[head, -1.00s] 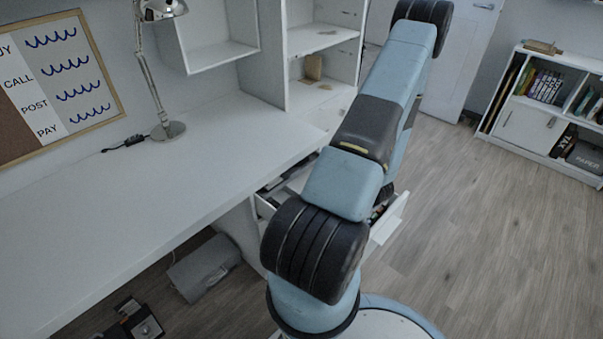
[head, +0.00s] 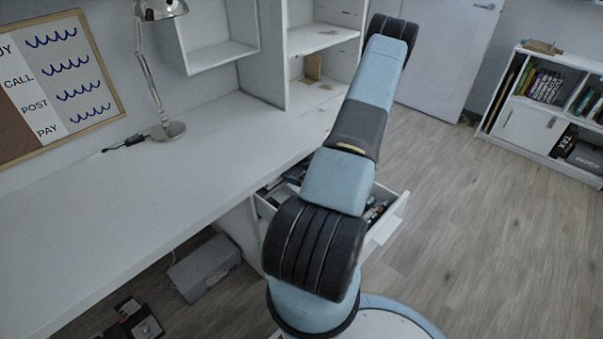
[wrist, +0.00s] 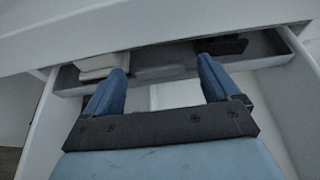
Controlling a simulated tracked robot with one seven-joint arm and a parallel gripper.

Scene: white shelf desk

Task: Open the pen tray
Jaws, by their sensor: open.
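A white drawer (head: 386,227) under the desktop is pulled out, with pens and other small things in it; my arm hides part of it. In the wrist view, its white side walls (wrist: 44,125) flank my gripper. A shallow grey tray (wrist: 270,62), which looks like the pen tray, lies across the drawer's far part, partly under the desk edge. It holds a pale block (wrist: 100,64) and a dark item (wrist: 222,46). My gripper (wrist: 163,66) is open, its blue fingertips at the tray's near side. I cannot tell whether they touch it. The head view does not show my gripper.
The white desktop (head: 120,205) overhangs the drawer. A lamp (head: 168,130) stands at the back of the desk. A grey box (head: 203,268) lies on the floor under it. The floor to the right is clear up to a low bookshelf (head: 525,130).

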